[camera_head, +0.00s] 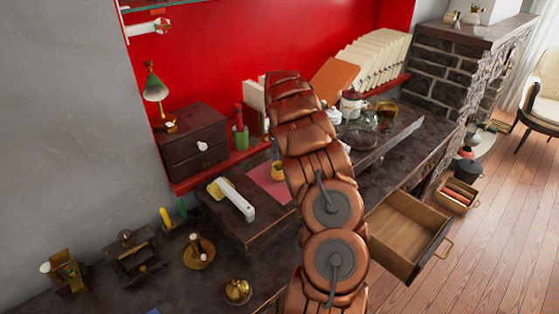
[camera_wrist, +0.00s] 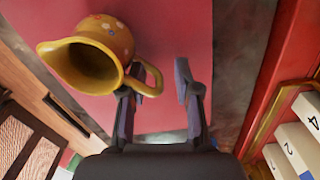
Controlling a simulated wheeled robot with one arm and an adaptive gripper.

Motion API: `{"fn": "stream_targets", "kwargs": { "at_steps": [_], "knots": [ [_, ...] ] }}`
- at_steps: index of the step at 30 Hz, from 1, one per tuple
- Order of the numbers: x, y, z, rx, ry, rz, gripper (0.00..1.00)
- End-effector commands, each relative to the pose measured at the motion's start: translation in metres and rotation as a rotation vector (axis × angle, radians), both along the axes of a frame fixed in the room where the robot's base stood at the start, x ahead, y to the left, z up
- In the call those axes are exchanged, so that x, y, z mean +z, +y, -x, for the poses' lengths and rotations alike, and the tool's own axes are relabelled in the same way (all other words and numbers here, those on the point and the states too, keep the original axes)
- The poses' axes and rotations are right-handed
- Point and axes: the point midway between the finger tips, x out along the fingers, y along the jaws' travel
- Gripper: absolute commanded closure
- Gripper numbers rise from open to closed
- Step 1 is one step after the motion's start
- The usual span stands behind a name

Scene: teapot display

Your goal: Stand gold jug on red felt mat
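The gold jug (camera_wrist: 112,38), yellow with small painted flowers, is at the upper left of the wrist view with its mouth toward the camera. The red felt mat (camera_wrist: 185,25) spreads behind it. In the head view the jug (camera_head: 278,171) shows as a small yellow shape on the mat (camera_head: 262,183), partly hidden by my arm; it looks upright there. My gripper (camera_wrist: 155,88) is open, its fingers apart. The jug's handle reaches toward the gap, close to the left finger; I cannot tell whether they touch. My gripper is hidden in the head view.
A white-and-yellow object (camera_head: 234,200) lies left of the mat. A dark drawer box (camera_head: 195,142) stands behind it. Jars and glassware (camera_head: 365,120) stand right of my arm. An open drawer (camera_head: 408,232) juts out at the front right. White numbered blocks (camera_wrist: 300,135) are at the wrist view's right.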

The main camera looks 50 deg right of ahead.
Motion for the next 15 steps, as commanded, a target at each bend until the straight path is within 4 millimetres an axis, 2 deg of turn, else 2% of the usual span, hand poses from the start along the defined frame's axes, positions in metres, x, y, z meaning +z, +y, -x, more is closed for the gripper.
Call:
{"fn": "stream_targets", "kwargs": {
  "at_steps": [5,15],
  "knots": [
    [0.008,0.000,-0.001,0.001,-0.001,0.000,0.68],
    [0.069,0.000,-0.002,0.002,-0.005,0.001,0.68]
  ]
}}
